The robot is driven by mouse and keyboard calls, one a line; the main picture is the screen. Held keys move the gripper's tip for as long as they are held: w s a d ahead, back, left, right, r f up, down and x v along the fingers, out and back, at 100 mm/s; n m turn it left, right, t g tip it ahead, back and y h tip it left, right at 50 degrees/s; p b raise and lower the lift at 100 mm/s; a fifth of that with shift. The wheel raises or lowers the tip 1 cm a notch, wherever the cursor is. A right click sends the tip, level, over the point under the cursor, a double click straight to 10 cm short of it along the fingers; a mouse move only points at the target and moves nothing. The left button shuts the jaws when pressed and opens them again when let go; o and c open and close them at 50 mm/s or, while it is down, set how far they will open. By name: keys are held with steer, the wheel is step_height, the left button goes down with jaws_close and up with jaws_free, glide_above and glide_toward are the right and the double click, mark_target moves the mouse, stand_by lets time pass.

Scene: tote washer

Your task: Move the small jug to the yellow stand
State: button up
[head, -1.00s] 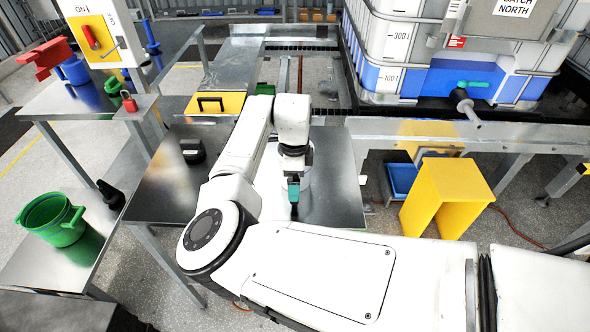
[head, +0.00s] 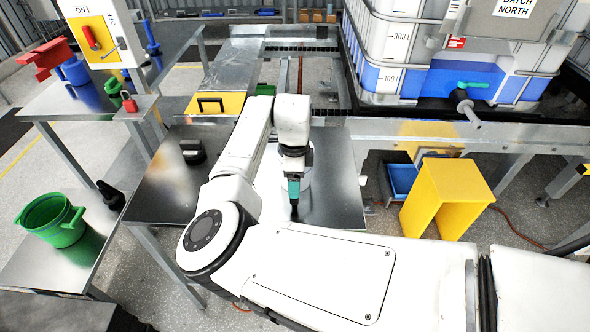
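The yellow stand (head: 447,192) is a yellow step-like block on the floor, right of the metal table (head: 335,190). My gripper (head: 295,212), with a teal part and a dark tip, points down over that table, left of the stand. I cannot tell whether its fingers are open or shut, or whether they hold anything. A pale rounded thing (head: 306,187) is partly hidden behind my arm beside the gripper; I cannot tell whether it is the small jug. No other thing in view is clearly a small jug.
A green two-handled bucket (head: 52,220) and a black object (head: 111,195) stand on the left table. A large white-blue tank (head: 400,50) with a protruding valve (head: 466,105) is at the back right.

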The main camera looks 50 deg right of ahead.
stand_by(0.4)
steer(key=shift+r+p, duration=2.45)
steer(key=shift+r, duration=1.05)
